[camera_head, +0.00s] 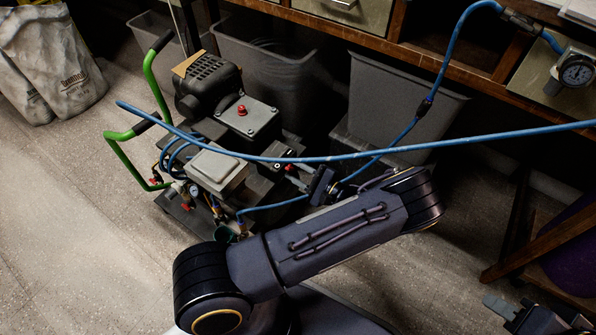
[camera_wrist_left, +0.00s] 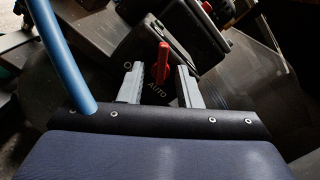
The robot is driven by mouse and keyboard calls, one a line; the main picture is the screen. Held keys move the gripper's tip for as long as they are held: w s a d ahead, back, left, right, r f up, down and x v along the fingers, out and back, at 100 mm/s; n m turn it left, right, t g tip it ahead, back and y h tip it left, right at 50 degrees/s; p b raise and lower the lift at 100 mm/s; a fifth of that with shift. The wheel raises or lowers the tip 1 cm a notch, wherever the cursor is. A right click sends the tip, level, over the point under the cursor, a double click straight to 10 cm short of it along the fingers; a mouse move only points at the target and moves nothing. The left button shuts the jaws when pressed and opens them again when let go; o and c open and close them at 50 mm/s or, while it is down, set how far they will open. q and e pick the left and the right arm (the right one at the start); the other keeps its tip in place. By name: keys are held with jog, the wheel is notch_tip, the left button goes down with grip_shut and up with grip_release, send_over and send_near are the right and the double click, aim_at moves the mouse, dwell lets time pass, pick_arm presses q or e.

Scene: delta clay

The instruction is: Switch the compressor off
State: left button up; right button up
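The compressor (camera_head: 250,118) stands on the floor, with green handles (camera_head: 118,140), a black motor and a grey box with a red button (camera_head: 241,110) on top. My left gripper (camera_head: 294,174) is at the compressor's right side, beside a dark switch box (camera_head: 283,153). In the left wrist view the red switch lever (camera_wrist_left: 162,62) stands between the two fingers of my left gripper (camera_wrist_left: 160,82). A gap shows on each side of it. Marks "O" and "AUTO" are on the panel. My right gripper (camera_head: 503,308) is at the bottom right, partly cut off.
A blue hose (camera_head: 440,142) crosses above the compressor and near my left arm; it also shows in the left wrist view (camera_wrist_left: 62,55). Grey bins (camera_head: 400,105) and a wooden bench stand behind. Sacks (camera_head: 55,60) are at the top left. The floor at left is clear.

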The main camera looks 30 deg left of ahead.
pick_arm(q)
jog(key=shift+d, duration=0.15)
jog(key=d+p, duration=0.1)
jog(key=d, duration=0.6)
jog(key=shift+s+d+p, duration=0.25)
jog(key=shift+s+p, duration=0.05)
jog(key=shift+p, duration=0.05)
